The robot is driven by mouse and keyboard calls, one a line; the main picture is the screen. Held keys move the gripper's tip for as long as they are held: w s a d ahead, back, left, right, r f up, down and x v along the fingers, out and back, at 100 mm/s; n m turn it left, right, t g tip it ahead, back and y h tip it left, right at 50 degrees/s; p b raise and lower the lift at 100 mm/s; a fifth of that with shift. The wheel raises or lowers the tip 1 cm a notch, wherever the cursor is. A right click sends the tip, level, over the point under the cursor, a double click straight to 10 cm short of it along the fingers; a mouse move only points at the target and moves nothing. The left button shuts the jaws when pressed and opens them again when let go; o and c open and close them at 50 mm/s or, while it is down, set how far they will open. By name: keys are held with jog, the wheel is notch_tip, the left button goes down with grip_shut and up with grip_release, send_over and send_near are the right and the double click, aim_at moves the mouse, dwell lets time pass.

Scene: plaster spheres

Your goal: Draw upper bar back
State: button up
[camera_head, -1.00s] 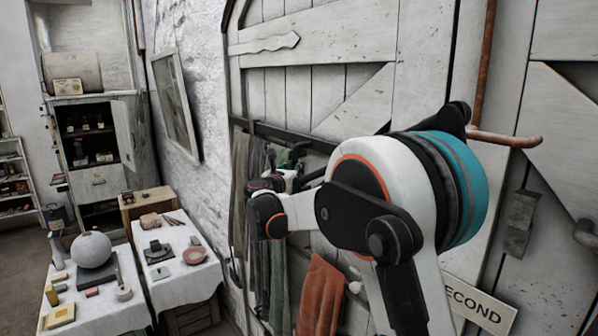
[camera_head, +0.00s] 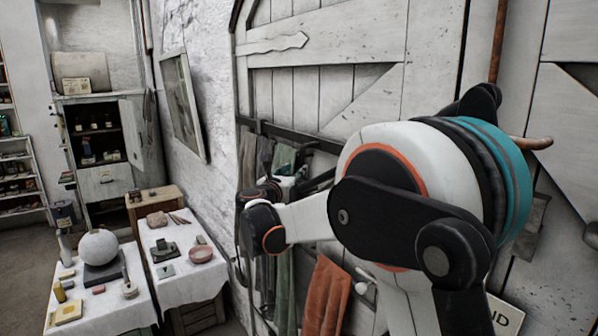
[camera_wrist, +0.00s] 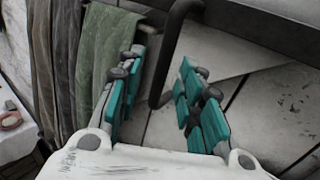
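In the wrist view my gripper (camera_wrist: 161,62) is open. Its two teal-padded fingers stand on either side of a dark bent handle (camera_wrist: 172,48), with gaps visible between pads and handle. Part of a dark bar (camera_wrist: 275,25) crosses the upper right of that view. In the head view a dark horizontal bar (camera_head: 310,139) crosses the pale plank door (camera_head: 335,45) and passes behind my arm. My gripper (camera_head: 292,182) is small there and mostly hidden by my wrist and forearm. I cannot tell how the bent handle joins the bar.
Grey and green cloths (camera_head: 256,160) hang on the door beside my gripper; an orange cloth (camera_head: 325,292) hangs lower. A copper rod (camera_head: 498,42) runs down the door at right. Two cloth-covered tables (camera_head: 205,283) and a cupboard (camera_head: 105,180) stand at left. A framed panel (camera_head: 180,105) hangs on the wall.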

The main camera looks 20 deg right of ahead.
jog(key=v, duration=0.6)
jog(key=shift+a, duration=0.2)
jog(key=shift+s+d, duration=0.1)
jog(key=shift+s, duration=0.05)
